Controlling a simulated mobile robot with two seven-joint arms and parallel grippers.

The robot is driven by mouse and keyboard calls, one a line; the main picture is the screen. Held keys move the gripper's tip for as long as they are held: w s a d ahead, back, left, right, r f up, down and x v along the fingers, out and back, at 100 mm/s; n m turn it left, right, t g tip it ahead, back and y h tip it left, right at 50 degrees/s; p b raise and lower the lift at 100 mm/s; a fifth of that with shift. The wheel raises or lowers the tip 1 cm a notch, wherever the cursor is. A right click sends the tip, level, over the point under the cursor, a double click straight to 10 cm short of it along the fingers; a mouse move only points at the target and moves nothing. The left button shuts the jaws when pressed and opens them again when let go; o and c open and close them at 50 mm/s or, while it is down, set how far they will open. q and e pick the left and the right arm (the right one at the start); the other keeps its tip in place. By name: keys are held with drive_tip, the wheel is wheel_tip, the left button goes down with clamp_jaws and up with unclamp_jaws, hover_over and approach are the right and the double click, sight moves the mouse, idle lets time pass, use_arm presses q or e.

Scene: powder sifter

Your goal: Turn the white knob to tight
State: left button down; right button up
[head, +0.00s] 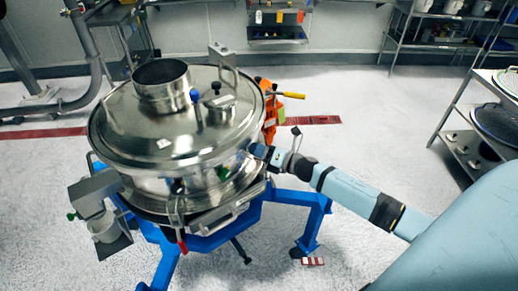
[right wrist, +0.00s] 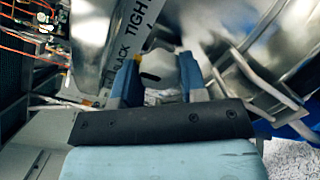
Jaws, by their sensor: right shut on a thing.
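The white knob (right wrist: 157,65) shows in the right wrist view between the two blue fingers of my right gripper (right wrist: 159,76). The gripper is shut on it. A pale label strip (right wrist: 127,38) with black lettering, partly cut off, reading about "LACK TIGH", lies beside the knob. In the head view my right gripper (head: 263,153) reaches the right side of the steel sifter (head: 180,135), and the knob itself is hidden there. How far the knob is turned cannot be told. My left gripper is not in view.
The sifter stands on a blue frame (head: 315,215). An orange part with a yellow handle (head: 270,93) sits behind my right gripper. Metal bars (right wrist: 255,80) run close to the right finger in the wrist view. Shelves (head: 470,140) stand at the right.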

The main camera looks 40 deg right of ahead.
drive_tip(key=shift+m+p, duration=1.6)
drive_tip(key=shift+m, duration=3.2)
drive_tip(key=o, duration=0.9)
drive_tip(key=shift+s, duration=0.1)
drive_tip(key=shift+b+v, duration=1.3)
drive_tip(key=shift+v, duration=5.55)
